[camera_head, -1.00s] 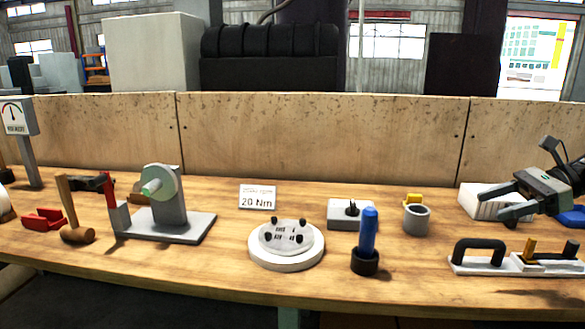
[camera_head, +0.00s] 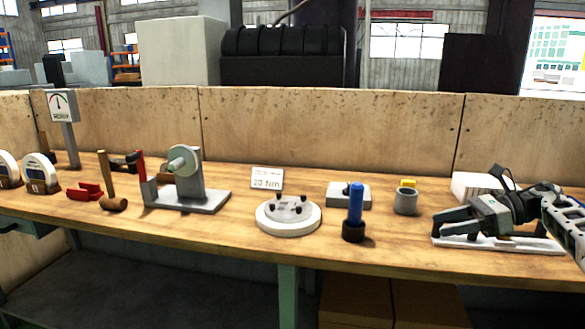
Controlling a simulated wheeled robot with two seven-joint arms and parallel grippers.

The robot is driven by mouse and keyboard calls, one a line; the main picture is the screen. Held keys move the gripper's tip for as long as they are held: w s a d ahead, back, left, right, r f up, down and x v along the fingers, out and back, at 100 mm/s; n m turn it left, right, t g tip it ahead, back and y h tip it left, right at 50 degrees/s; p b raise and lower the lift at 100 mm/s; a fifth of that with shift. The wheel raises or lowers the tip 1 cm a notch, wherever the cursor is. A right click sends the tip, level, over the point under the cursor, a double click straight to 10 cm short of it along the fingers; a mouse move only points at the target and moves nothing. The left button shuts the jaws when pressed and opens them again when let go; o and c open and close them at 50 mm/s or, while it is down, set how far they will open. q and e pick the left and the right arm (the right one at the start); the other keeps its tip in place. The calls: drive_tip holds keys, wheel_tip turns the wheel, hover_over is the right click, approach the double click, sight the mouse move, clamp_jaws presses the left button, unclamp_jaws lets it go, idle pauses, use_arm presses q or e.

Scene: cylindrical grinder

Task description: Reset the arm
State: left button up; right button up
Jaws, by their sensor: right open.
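My right gripper (camera_head: 450,226) is at the right end of the wooden workbench (camera_head: 300,252). Its arm comes in from the right edge. Its two dark fingers point left and are spread apart, with nothing seen between them. It is over or in front of the white fixture plate (camera_head: 540,245) and hides most of it, including its black handle. I cannot tell whether the fingers touch the plate. My left gripper is not in view.
Left of the gripper stand a grey cup (camera_head: 405,202), a blue-handled tool (camera_head: 356,205) and a round white disc (camera_head: 288,216). A white block (camera_head: 480,186) lies behind the gripper. A grey wheel stand (camera_head: 190,185) and mallet (camera_head: 112,190) are farther left.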

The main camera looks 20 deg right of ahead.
drive_tip(key=w+a+f+m+t+y, duration=0.1)
drive_tip(key=a+f+m+t, duration=0.1)
drive_tip(key=a+f+m, duration=0.45)
drive_tip(key=w+a+f+m+t, duration=0.15)
drive_tip(key=a+f, duration=0.25)
drive_tip(key=a, duration=0.6)
drive_tip(key=w+a+f+m+t+y, duration=0.1)
drive_tip(key=w+a+f+m, duration=0.1)
drive_tip(key=a+f+m, duration=0.45)
drive_tip(key=s+a+f+m+t+h+b, duration=0.1)
drive_tip(key=s+a+f+m+t+h, duration=0.4)
drive_tip(key=a+m, duration=0.4)
drive_tip(key=s+a+f+m+g+h, duration=0.2)
drive_tip(key=s+m+g, duration=0.1)
drive_tip(key=s+m, duration=0.6)
drive_tip(key=s+a+f+m+g+h+b, duration=0.1)
drive_tip(key=s+a+f+m+g+h, duration=0.2)
drive_tip(key=s+m, duration=0.7)
drive_tip(key=shift+f+m+h, duration=0.2)
drive_tip(key=shift+m+h, duration=0.1)
drive_tip(key=shift+m, duration=0.35)
